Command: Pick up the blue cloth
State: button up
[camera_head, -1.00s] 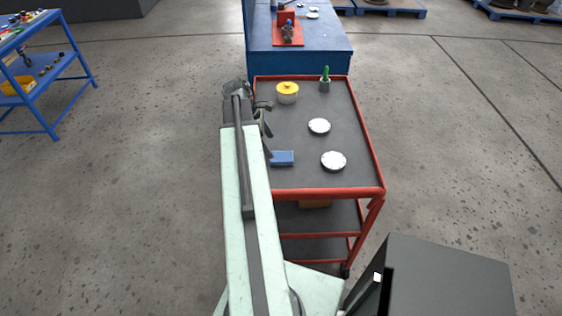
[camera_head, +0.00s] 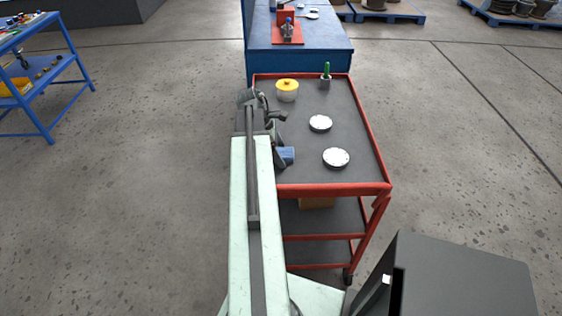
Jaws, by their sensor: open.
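The blue cloth (camera_head: 287,154) is a small folded block on the grey top of the red cart (camera_head: 340,187), near its left front part. My gripper (camera_head: 281,145) is open over the left side of the cart, right at the cloth. Its fingers and my arm hide the cloth's left part. I cannot tell whether the fingers touch the cloth or stand around it.
Two white discs (camera_head: 320,123) (camera_head: 336,158) lie to the cloth's right. A yellow-lidded jar (camera_head: 287,90) and a green-topped valve or plant in a small pot (camera_head: 326,76) stand at the back. A blue bench (camera_head: 300,62) stands behind the cart.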

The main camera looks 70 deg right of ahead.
jog(key=shift+r, duration=0.15)
jog(key=c, duration=1.6)
notch_tip(320, 180, up, 10)
jog(key=p, duration=1)
jog(key=o, duration=0.7)
jog(key=c, duration=0.4)
jog(key=shift+s, duration=0.1)
